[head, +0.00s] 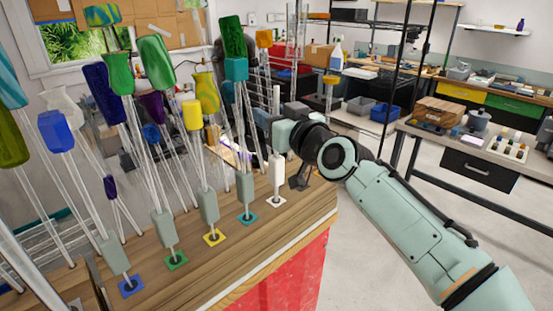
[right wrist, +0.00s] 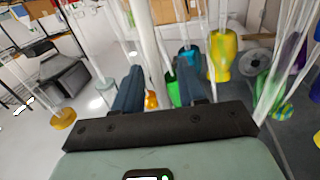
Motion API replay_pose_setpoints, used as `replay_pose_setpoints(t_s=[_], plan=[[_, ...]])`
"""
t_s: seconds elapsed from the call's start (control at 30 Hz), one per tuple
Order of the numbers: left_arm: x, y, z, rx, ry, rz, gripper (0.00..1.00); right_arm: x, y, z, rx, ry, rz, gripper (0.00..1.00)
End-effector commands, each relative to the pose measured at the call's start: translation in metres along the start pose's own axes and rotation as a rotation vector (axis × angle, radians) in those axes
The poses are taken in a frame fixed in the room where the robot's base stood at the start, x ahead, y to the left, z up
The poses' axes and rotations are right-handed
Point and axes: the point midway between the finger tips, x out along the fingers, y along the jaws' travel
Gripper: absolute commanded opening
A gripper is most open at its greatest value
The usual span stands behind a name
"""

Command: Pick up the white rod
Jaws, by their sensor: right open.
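The white rod (head: 277,169) stands upright on a white square at the right end of the row on the wooden table. A pale vertical rod (right wrist: 149,45), which looks like the white one, shows in the right wrist view between my fingers. My right gripper (head: 279,133) is at the white rod, well above its base. In the right wrist view my right gripper (right wrist: 160,88) is open, with a finger on each side of the rod. I cannot tell whether either finger touches it. My left gripper is not in view.
The wooden table (head: 225,270) has a row of rods on coloured squares, including teal (head: 247,217), yellow (head: 214,237), green (head: 176,259) and blue (head: 131,286). Tall glass rods with coloured tops crowd the left. The floor to the right is open before a grey workbench (head: 480,140).

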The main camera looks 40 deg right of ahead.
Motion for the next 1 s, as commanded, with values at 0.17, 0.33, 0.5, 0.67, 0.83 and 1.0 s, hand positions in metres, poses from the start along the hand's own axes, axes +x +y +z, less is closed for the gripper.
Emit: replay_pose_setpoints(t_s=[0.17,0.33,0.5,0.67,0.83,1.0], plan=[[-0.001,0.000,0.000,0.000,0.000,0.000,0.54,0.002,0.000,0.000,-0.001,0.000,0.000,0.41],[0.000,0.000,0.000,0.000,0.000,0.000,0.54,0.002,0.000,0.001,-0.001,0.000,0.000,0.08],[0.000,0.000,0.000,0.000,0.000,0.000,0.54,0.002,0.000,0.000,0.000,0.000,0.000,0.00],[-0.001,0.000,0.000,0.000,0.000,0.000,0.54,0.002,0.000,0.000,0.000,0.000,0.000,0.00],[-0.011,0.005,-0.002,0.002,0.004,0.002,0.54,0.002,0.000,-0.019,-0.003,0.003,0.001,0.00],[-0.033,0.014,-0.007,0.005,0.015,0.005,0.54,0.002,0.000,-0.056,-0.003,0.006,0.002,0.00]])
